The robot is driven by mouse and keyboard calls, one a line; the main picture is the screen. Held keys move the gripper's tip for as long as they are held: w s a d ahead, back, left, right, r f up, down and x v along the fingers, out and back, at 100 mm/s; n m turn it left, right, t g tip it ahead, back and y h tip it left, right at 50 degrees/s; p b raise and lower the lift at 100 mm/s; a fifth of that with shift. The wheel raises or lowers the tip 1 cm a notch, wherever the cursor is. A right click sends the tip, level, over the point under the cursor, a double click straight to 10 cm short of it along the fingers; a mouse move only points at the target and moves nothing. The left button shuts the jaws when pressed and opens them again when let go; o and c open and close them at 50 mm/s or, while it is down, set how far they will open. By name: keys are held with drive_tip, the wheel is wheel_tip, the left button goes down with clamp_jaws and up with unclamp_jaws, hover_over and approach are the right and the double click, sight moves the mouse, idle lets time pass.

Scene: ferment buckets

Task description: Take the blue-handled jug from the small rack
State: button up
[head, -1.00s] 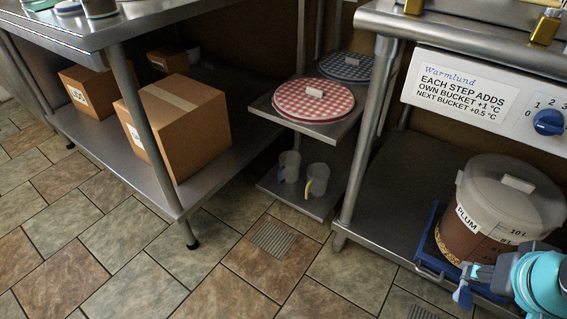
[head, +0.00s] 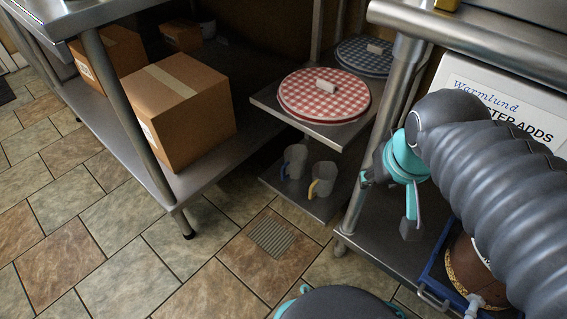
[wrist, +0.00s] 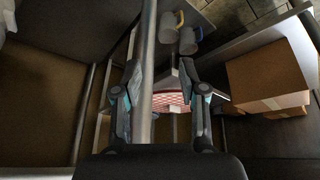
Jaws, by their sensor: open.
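The blue-handled jug (head: 296,161) is a grey, translucent jug on the lower shelf of the small rack (head: 270,180), its blue handle toward the left. A similar yellow-handled jug (head: 324,178) stands right beside it, nearer the front. My gripper (head: 388,203) is open and empty to the right of the jugs, apart from them, by the right bench's front leg. In the wrist view my gripper (wrist: 161,64) has a metal post between its fingers in the picture; the depth is unclear. The blue-handled jug (wrist: 188,40) and yellow-handled jug (wrist: 170,27) show beyond the fingertips.
Red-checked (head: 318,100) and blue-checked (head: 364,57) lids lie on the rack's upper shelf, above the jugs. The bench leg (head: 372,150) stands between gripper and rack in the picture. A bucket in a blue tray (head: 433,285) is partly hidden by my arm.

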drive_tip(key=w+a+f+n+g+p, duration=0.1)
drive_tip(key=w+a+f+n+g, duration=0.2)
drive_tip(key=w, duration=0.5)
drive_tip(key=n+h+p, duration=0.4)
drive_tip(key=n, duration=1.4)
hover_over(282, 178)
drive_tip(key=s+a, duration=0.2)
drive_tip(key=a, duration=0.2)
wheel_tip(282, 178, down, 28)
drive_tip(key=shift+g, duration=0.3)
drive_tip(key=x, duration=0.8)
drive_tip(key=w+x, duration=0.1)
drive_tip(key=x, duration=0.3)
drive_tip(key=shift+w+f+b, duration=0.1)
drive_tip(key=shift+f+b, duration=0.2)
drive_tip(key=shift+b, duration=0.1)
clamp_jaws()
